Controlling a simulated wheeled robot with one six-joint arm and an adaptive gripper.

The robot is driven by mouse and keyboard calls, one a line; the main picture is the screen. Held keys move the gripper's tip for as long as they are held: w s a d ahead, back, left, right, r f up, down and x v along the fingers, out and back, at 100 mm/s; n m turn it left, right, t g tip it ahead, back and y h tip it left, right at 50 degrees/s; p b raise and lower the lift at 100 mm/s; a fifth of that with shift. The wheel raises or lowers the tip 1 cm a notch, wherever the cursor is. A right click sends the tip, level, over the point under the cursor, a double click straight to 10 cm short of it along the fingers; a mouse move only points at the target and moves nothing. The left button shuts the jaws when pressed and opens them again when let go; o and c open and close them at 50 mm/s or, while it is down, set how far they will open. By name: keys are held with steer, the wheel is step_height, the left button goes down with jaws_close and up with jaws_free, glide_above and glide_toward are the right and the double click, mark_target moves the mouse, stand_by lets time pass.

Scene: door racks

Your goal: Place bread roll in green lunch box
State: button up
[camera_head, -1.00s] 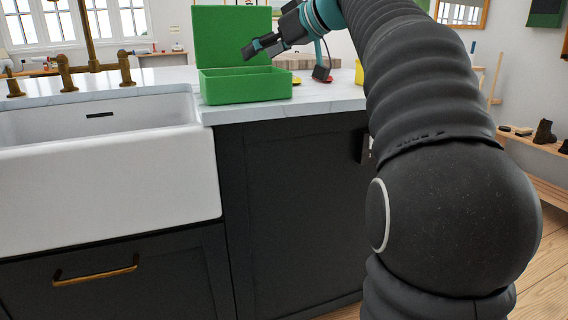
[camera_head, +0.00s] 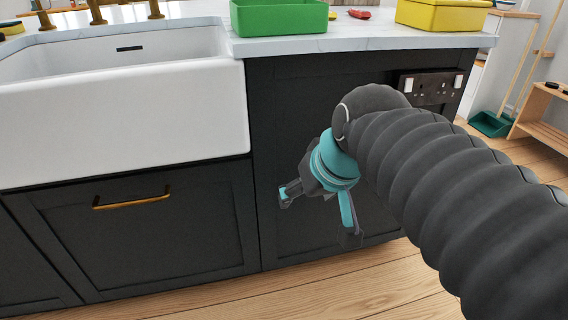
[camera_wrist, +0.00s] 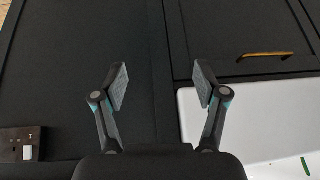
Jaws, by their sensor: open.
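The green lunch box (camera_head: 280,20) stands on the counter to the right of the sink; its upper part is cut off by the top of the head view. I see no bread roll in either current view, and the inside of the box is hidden. My gripper (camera_head: 318,215) is open and empty, low in front of the dark cabinet and well below the counter and box. In the wrist view, its two spread fingers (camera_wrist: 160,84) have only cabinet front between them.
A white sink (camera_head: 120,110) is left of the box. A yellow container (camera_head: 440,16) and a small red item (camera_head: 359,14) are on the counter to its right. A socket panel (camera_head: 432,88) is on the cabinet. Wooden floor (camera_head: 300,285) lies in front.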

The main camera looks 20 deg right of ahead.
steer(key=s+f+h, duration=0.1)
steer(key=s+f, duration=0.4)
steer(key=f, duration=0.2)
steer(key=shift+s+d+f+g, duration=0.15)
steer(key=shift+s+d+g, duration=0.15)
steer(key=shift+d, duration=0.15)
